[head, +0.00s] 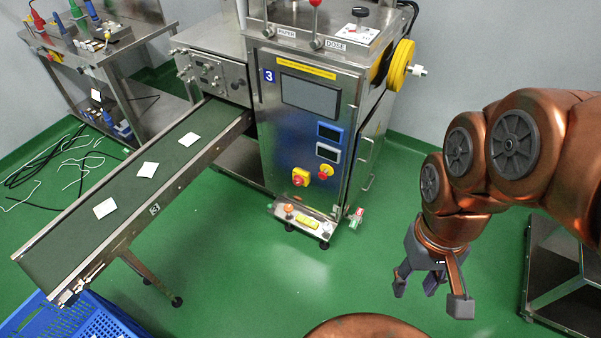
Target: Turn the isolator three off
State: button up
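A steel packing machine (270,120) carries a blue label with the number 3 (269,75). Low on its front is a yellow plate with a red rotary knob, the isolator (301,177). The knob's exact angle is too small to read. Right beside it is a red mushroom button on a yellow base (326,171). My gripper (430,290) hangs to the lower right of the machine, pointing down. Its fingers are spread and empty, and it is well apart from the isolator.
A conveyor (100,240) with several white teabags runs to the lower left, above a blue crate (75,318). Another bench with a yellow-and-red switch (54,56) stands at the upper left. A steel stand (560,285) is at right.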

aim_at(298, 180)
jog(key=z, duration=0.15)
jog(key=k, duration=0.35)
jog(key=u, duration=1.65)
jog(key=i, duration=0.5)
jog(key=z, duration=0.05)
